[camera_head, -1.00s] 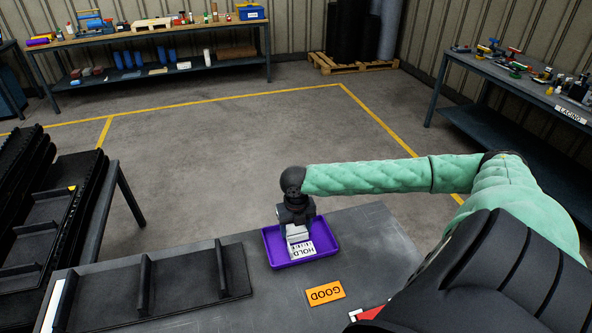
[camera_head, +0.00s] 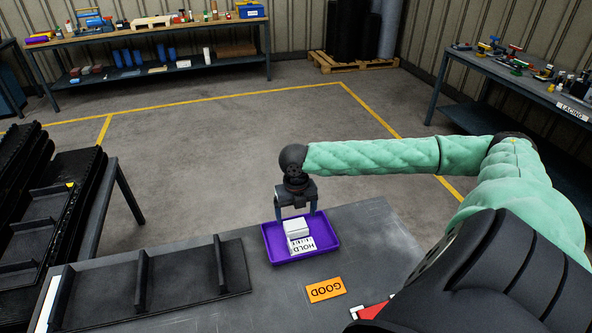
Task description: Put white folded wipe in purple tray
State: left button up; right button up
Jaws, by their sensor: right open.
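The white folded wipe (camera_head: 296,227) lies inside the purple tray (camera_head: 328,252), toward its back, behind a white label reading HOLD (camera_head: 303,246). The tray sits on the grey table near its back edge. My right gripper (camera_head: 296,214) is above the back of the tray, with its fingers apart and pointing down. It is open and holds nothing. The wipe is below the fingers, and I cannot tell whether a fingertip touches the tray's back rim. My left gripper is not in view.
An orange GOOD card (camera_head: 325,290) lies on the table in front of the tray. A black divided rack (camera_head: 180,275) stands left of the tray. A red and white marker (camera_head: 370,309) lies near my right arm. Workbenches stand along the far wall and at the right.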

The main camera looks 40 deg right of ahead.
aim_at(296, 225)
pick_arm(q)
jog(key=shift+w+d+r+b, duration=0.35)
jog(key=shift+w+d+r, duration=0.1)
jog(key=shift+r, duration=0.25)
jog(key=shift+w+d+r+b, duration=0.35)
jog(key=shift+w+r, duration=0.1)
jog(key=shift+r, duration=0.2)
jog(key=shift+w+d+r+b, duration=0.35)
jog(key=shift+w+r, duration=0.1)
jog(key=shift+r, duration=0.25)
pick_arm(e)
notch_tip(296, 225, up, 7)
